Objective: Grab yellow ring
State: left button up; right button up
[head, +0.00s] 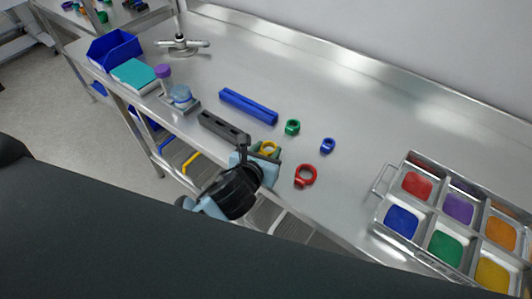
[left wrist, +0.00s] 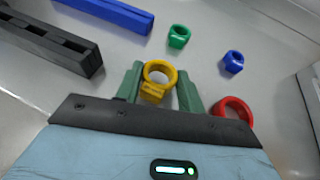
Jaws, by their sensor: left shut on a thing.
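The yellow ring (left wrist: 160,75) is between the two green fingers of my left gripper (left wrist: 161,92) in the left wrist view. The gripper is shut on the ring's lower block, and its round opening faces up. In the head view the yellow ring (head: 269,147) shows just beyond my left gripper (head: 265,151), near the table's front edge. Whether the ring touches the table cannot be told. My right gripper is not in view.
A red ring (head: 306,175) lies close to the right of the gripper. A green ring (head: 292,127) and a blue ring (head: 328,145) lie behind it. A black rail (head: 224,128) and blue rail (head: 248,106) are to the left. A metal tray (head: 379,209) with coloured compartments stands at right.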

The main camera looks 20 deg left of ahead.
pick_arm(q)
notch_tip(320, 180, up, 3)
jog(key=shift+f, duration=0.15)
jog(key=s+a, duration=0.3)
jog(key=s, duration=1.2)
jog(key=shift+s+a+r, duration=0.3)
jog(key=shift+a+r, duration=0.1)
jog(key=shift+r, duration=0.05)
